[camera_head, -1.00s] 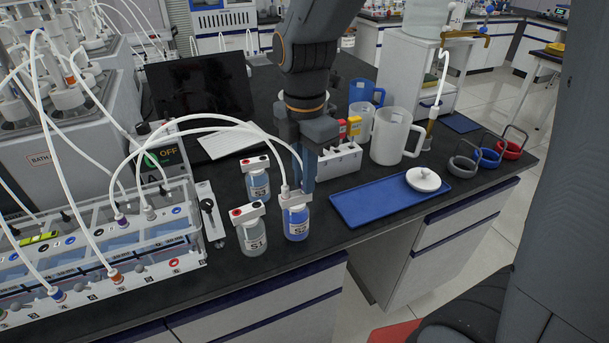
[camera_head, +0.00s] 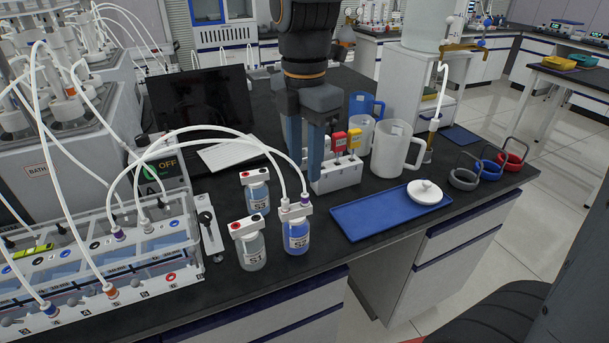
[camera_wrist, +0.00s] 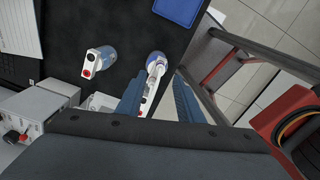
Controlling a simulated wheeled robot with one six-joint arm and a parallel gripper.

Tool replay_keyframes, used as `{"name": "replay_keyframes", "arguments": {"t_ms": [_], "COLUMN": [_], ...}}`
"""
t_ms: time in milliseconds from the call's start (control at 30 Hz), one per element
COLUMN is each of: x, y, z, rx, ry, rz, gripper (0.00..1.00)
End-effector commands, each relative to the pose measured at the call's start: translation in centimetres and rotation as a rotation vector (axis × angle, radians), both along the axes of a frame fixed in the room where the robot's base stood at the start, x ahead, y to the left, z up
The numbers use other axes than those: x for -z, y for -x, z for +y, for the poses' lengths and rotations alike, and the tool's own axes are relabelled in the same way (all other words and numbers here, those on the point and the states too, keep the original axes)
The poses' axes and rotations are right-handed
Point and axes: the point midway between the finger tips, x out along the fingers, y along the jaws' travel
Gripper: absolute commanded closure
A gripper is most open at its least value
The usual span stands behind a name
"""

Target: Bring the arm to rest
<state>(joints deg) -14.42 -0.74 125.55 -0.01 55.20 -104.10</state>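My gripper (camera_head: 305,166) hangs above the black bench, fingers pointing down, behind the bottle S2. In the wrist view my gripper (camera_wrist: 160,84) has its two blue fingers apart with nothing held between them. The bottle S2 (camera_head: 296,236), with blue liquid, stands upright on the bench. Two white tubes run into its white cap, one with a purple connector. S2 also shows in the wrist view (camera_wrist: 155,64), beyond the fingertips. My arm reaches down from the top of the head view.
Bottles S1 (camera_head: 251,250) and S3 (camera_head: 256,192) stand close by. Tubes arch left to a rack (camera_head: 150,270).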

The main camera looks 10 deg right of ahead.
Motion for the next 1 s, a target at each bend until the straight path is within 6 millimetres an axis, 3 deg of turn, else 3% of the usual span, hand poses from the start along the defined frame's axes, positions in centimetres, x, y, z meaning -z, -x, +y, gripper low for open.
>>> {"name": "replay_keyframes", "arguments": {"t_ms": [200, 367, 467, 1000], "x": [-0.7, 0.2, 1.7, 11.3], "y": [0.0, 0.2, 0.5, 4.5], "z": [0.0, -0.6, -1.6, -8.4], "rx": [0.000, 0.100, 0.282, 1.656], "ry": [0.000, -0.001, -0.002, -0.052], "rz": [0.000, -0.002, -0.007, -0.044], "gripper": [0.66, 0.66, 0.66, 0.66]}}
